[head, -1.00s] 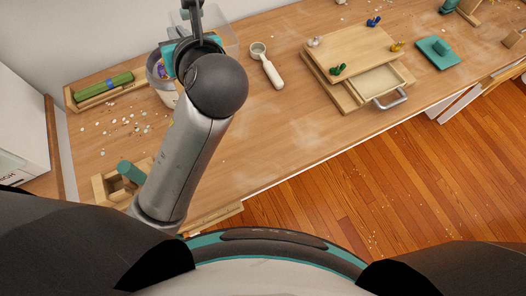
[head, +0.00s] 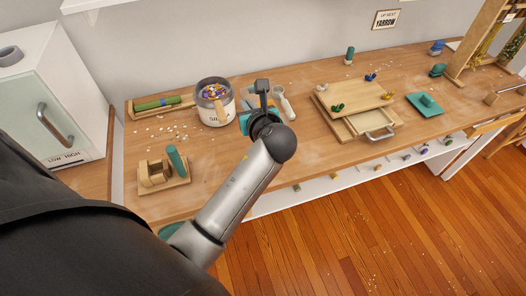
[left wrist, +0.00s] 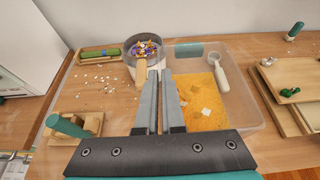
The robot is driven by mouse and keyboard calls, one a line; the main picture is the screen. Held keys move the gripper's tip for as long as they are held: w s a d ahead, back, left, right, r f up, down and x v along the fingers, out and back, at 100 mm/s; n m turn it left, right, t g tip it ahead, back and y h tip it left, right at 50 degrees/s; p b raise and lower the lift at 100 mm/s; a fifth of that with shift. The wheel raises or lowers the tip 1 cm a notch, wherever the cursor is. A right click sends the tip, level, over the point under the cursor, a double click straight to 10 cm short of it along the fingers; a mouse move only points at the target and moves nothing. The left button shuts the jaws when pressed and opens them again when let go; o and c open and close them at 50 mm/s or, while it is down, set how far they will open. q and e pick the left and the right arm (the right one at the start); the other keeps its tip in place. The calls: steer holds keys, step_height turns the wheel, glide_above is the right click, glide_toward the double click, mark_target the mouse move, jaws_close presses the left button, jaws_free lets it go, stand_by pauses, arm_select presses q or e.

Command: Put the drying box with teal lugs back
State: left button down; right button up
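The drying box (left wrist: 243,95) is a clear, see-through box with orange grains and a few pale squares inside. In the left wrist view it lies right of and beyond my left gripper (left wrist: 160,100). A bit of teal shows at its far side. The two fingers are nearly together at the box's near left side and appear shut on it; the exact contact is hidden. In the head view my left gripper (head: 262,92) is over the bench beside a white scoop, and the box is hardly discernible there. My right gripper is not in view.
White bits are scattered left. A white cabinet (head: 50,90) stands at far left.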

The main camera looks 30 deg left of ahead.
arm_select(q)
step_height(320, 180, down, 18)
steer(key=b, duration=0.6)
steer(key=shift+b, duration=0.3)
steer(key=shift+f, duration=0.1)
steer(key=c, duration=1.5)
jaws_free()
steer(key=o, duration=0.5)
steer(key=shift+c, duration=0.2)
